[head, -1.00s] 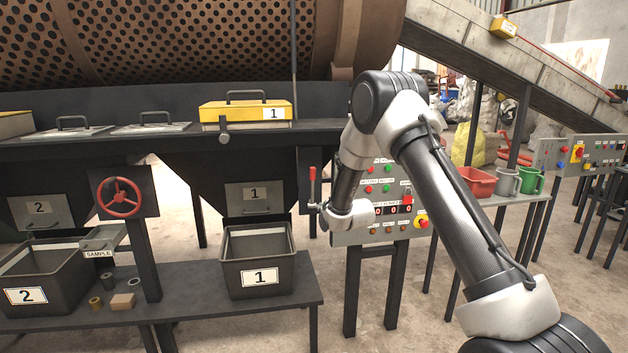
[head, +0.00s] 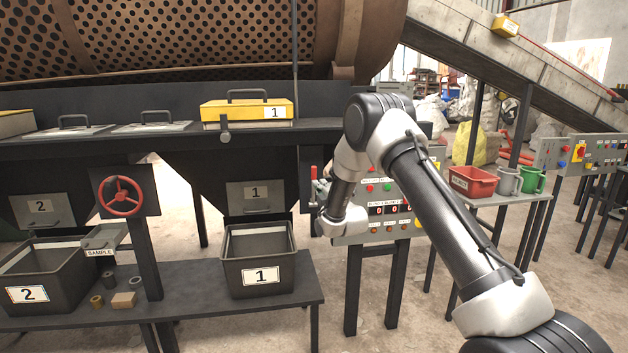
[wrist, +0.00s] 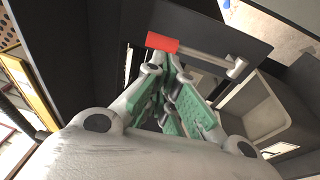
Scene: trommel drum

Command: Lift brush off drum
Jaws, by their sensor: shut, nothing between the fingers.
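The perforated brown drum (head: 190,35) spans the top left of the head view. A thin vertical rod (head: 294,45) stands in front of it. I cannot clearly make out the brush. A lever with a red handle (head: 313,173) stands left of the control panel. In the wrist view the red handle (wrist: 163,42) lies just beyond my fingertips, with its grey shaft running right. My gripper (wrist: 166,68) has green-padded fingers, shut and empty, close to the handle; contact is unclear. In the head view my wrist hides the fingers.
The control panel (head: 385,208) stands close behind my arm. A red handwheel (head: 119,196) is at left. Crate 1 (head: 261,276) and crate 2 (head: 30,295) sit on the low bench (head: 195,300). A red bin (head: 473,182) stands at right.

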